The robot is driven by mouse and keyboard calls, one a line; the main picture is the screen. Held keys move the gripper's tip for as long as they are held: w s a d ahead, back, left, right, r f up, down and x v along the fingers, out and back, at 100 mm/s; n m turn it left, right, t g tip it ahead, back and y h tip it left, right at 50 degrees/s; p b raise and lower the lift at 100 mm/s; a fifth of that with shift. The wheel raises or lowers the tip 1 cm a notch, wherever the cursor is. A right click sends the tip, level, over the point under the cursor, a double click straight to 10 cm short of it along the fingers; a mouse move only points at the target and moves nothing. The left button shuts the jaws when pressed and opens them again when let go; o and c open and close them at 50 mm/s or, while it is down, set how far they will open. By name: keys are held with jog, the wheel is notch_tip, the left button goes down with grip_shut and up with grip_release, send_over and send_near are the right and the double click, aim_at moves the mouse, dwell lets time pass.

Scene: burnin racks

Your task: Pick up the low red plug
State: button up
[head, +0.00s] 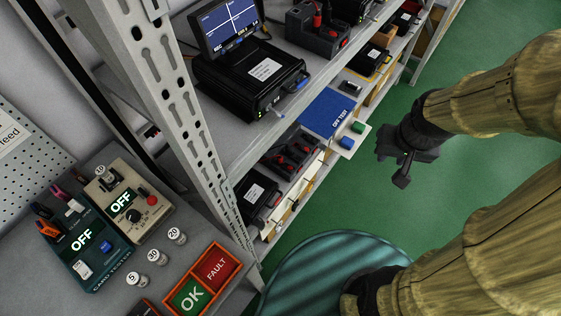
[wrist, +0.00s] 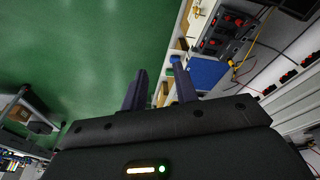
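My gripper (head: 404,168) hangs over the green floor, to the right of the rack and apart from it. In the wrist view my gripper (wrist: 159,70) has its two dark fingers spread with nothing between them. Small red parts (head: 297,161) show on a dark unit on the lower shelf, left of the blue mat. Red parts on dark blocks also show in the wrist view (wrist: 228,20) at the upper right. Taller red plugs (head: 317,21) stand in a dark block on the upper shelf. I cannot tell for sure which is the low red plug.
The metal rack (head: 180,85) has a perforated upright at its near end. A blue mat (head: 326,112) and a black case with a screen (head: 250,80) are on it. A bench with testers (head: 128,200) and an OK/FAULT tray (head: 232,252) is at left. Open floor (head: 470,170) lies right.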

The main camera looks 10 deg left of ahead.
jog(key=w+a+f+n+y+b, duration=0.1)
jog(key=w+a+f+n+b, duration=0.3)
jog(key=a+f+b, duration=0.4)
jog(key=w+a+f+n+y+b, duration=0.2)
jog(key=a+f+n+b, duration=0.3)
jog(key=a+b, duration=0.9)
jog(key=b+x, duration=0.2)
jog(key=x, duration=0.2)
jog(key=shift+w+b, duration=0.35)
jog(key=shift+d, duration=0.1)
jog(key=b, duration=0.4)
send_near(280, 158)
jog(key=x, duration=0.4)
jog(key=shift+d+f, duration=0.3)
jog(key=shift+f, duration=0.15)
jog(key=shift+w+a+f, duration=0.1)
jog(key=shift+w+f, duration=0.05)
jog(key=shift+f, duration=0.05)
jog(key=x, duration=0.1)
jog(key=b+x, duration=0.1)
jog(key=x, duration=0.3)
jog(key=shift+a+b, duration=0.3)
jog(key=shift+a, duration=0.05)
